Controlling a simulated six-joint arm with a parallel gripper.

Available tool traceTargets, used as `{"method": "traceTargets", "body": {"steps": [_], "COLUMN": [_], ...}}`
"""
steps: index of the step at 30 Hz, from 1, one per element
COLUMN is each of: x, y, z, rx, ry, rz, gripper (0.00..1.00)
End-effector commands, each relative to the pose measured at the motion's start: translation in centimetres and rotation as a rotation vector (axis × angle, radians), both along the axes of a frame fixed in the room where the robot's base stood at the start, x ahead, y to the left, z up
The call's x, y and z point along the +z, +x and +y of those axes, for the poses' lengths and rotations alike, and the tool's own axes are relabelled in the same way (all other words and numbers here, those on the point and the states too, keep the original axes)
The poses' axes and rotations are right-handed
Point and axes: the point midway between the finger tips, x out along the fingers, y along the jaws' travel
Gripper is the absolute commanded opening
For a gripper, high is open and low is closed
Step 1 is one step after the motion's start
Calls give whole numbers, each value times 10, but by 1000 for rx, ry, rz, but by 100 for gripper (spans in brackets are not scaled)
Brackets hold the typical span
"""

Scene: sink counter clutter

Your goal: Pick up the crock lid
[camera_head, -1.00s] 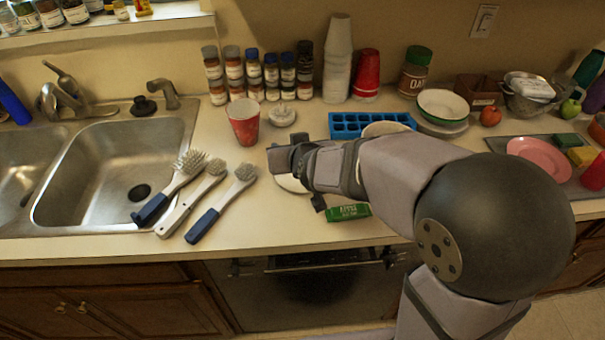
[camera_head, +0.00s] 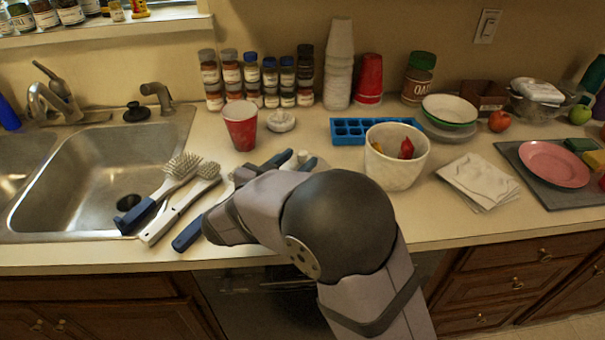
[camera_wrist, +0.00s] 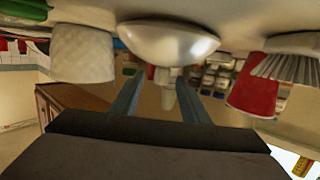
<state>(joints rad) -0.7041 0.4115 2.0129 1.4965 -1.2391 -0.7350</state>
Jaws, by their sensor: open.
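The crock lid (camera_wrist: 168,42) is a pale, smooth dome lying on the counter, shown upside down in the wrist view. In the head view my gripper (camera_head: 290,162) is by the counter's middle, and my arm hides most of the lid. The white crock (camera_head: 397,172) stands to the right, uncovered, with red and yellow things inside; it also shows in the wrist view (camera_wrist: 82,55).
Several brushes (camera_head: 165,195) lie left of my gripper, beside the sink (camera_head: 90,180). A red cup (camera_head: 240,130) stands behind, near a small white object (camera_head: 281,121). A blue ice tray (camera_head: 350,130) is behind the crock. Napkins (camera_head: 478,180) and a pink plate (camera_head: 555,165) lie right.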

Motion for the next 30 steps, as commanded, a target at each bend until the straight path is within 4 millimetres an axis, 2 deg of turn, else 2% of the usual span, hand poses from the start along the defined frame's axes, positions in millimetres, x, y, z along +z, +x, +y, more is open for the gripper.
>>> {"method": "traceTargets", "body": {"steps": [7,14,24,30], "x": [-3,-4,-11,-14], "y": [15,20,53,61], "z": [-11,-13,-33,-38], "rx": [-2,0,-1,2], "ry": [0,1,1,1], "rz": [0,-2,-1,-2], "gripper": [41,41,41,41]}}
